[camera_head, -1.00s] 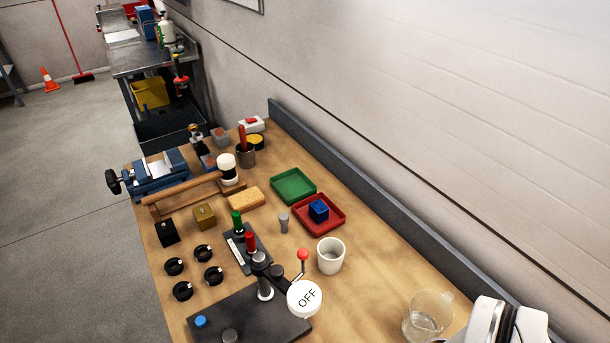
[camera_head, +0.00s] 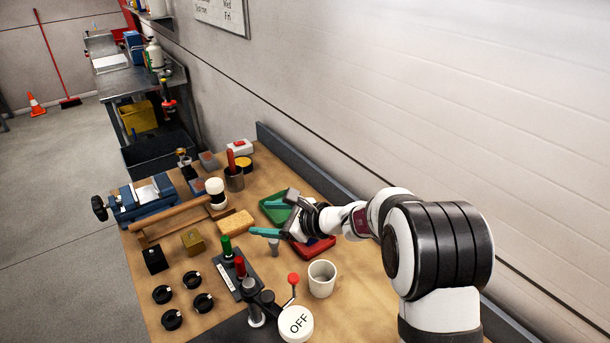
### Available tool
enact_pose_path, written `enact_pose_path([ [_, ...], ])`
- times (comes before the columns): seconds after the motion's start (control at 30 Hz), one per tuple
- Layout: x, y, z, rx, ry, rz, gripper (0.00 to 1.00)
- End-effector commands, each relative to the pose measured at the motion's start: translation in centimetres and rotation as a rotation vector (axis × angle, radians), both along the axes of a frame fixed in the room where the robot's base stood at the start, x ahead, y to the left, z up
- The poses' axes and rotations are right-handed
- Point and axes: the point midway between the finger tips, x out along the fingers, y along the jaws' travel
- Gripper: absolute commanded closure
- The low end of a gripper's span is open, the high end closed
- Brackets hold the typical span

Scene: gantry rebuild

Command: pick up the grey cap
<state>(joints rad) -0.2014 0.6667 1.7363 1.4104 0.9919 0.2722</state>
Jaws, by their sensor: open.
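A small grey cylindrical piece, likely the grey cap (camera_head: 274,247), stands on the wooden bench top. It is left of the red tray and behind the white cup. Its upper part is partly hidden by my gripper. My gripper (camera_head: 270,218) has teal fingers, spread apart with nothing between them. It points left, above the bench, over the area of the green and red trays. The nearer finger shows just above the grey piece in the picture; I cannot tell the height between them.
My gripper partly covers the green tray (camera_head: 270,216) and red tray (camera_head: 318,249). A white cup (camera_head: 321,280), a red-knobbed lever (camera_head: 293,279) and a rack with green and red tops (camera_head: 228,280) stand nearby. A sponge (camera_head: 236,222) lies left. A raised edge (camera_head: 300,163) runs behind.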

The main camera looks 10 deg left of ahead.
Motion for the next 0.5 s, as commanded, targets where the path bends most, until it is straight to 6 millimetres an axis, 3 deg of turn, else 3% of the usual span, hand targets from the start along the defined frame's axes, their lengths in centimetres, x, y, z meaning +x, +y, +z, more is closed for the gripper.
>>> enact_pose_path([
  [0.03, 2.3, 0.8, -2.9, 0.051, 0.065, -0.090, 0.28],
  [0.1, 5.0, 1.4, -5.9, 0.117, 0.137, -0.211, 0.28],
  [0.2, 6.9, 1.6, -8.8, 0.167, 0.199, -0.315, 0.28],
  [0.37, 7.4, 1.6, -11.0, 0.185, 0.220, -0.349, 0.28],
  [0.5, 7.4, 1.6, -14.0, 0.183, 0.220, -0.348, 0.28],
])
